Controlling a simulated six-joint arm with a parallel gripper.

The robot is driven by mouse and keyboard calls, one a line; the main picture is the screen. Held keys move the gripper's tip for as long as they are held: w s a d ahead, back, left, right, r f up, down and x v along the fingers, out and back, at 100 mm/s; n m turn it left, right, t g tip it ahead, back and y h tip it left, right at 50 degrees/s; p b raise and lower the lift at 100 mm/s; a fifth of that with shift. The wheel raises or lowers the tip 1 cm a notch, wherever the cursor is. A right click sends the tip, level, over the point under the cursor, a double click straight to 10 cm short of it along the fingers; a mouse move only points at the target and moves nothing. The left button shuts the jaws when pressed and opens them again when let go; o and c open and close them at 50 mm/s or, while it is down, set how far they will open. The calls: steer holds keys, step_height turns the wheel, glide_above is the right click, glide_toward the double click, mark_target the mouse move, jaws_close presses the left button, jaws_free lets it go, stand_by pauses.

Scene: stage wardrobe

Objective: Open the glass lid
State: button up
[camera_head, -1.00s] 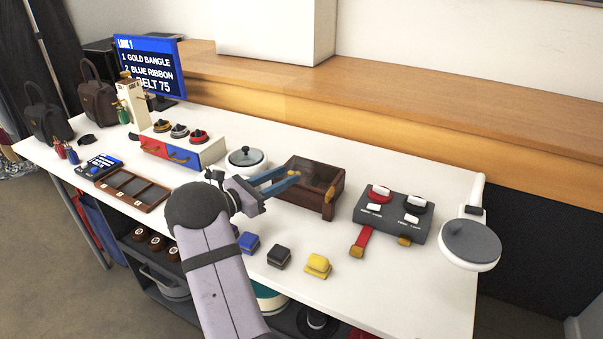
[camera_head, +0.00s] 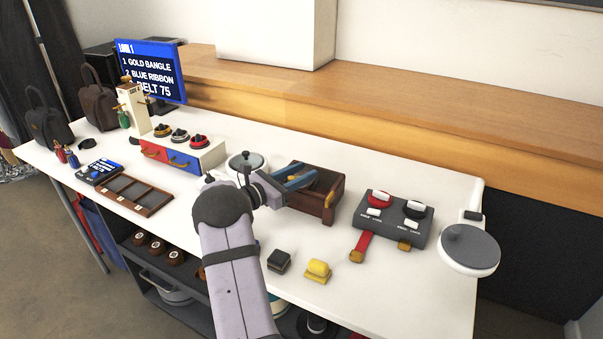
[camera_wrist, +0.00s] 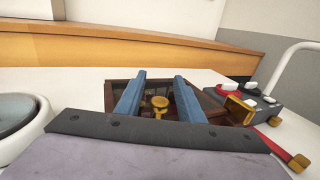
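The dark brown wooden box (camera_head: 328,209) stands on the white table, with its inside visible from above. Its glass lid is too clear to make out, so I cannot tell its exact position. My gripper (camera_head: 303,178) has its blue fingers over the box, and the fingers stand apart. In the wrist view, a gold knob (camera_wrist: 160,103) shows between the fingers (camera_wrist: 159,92), with gaps on both sides. A second gold piece (camera_wrist: 238,108) is at the right of the box. Whether the fingertips touch anything is unclear.
A grey panel (camera_head: 390,222) with red and black knobs is right of the box, with a round grey-topped stand (camera_head: 470,248) beyond. A round lidded pot (camera_head: 246,160) stands left. Black (camera_head: 279,260) and yellow (camera_head: 317,270) blocks lie in front.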

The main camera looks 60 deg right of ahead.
jaws_close()
steer(key=a+p, duration=0.1)
steer(key=a, duration=1)
steer(key=shift+a, duration=0.4)
jaws_free()
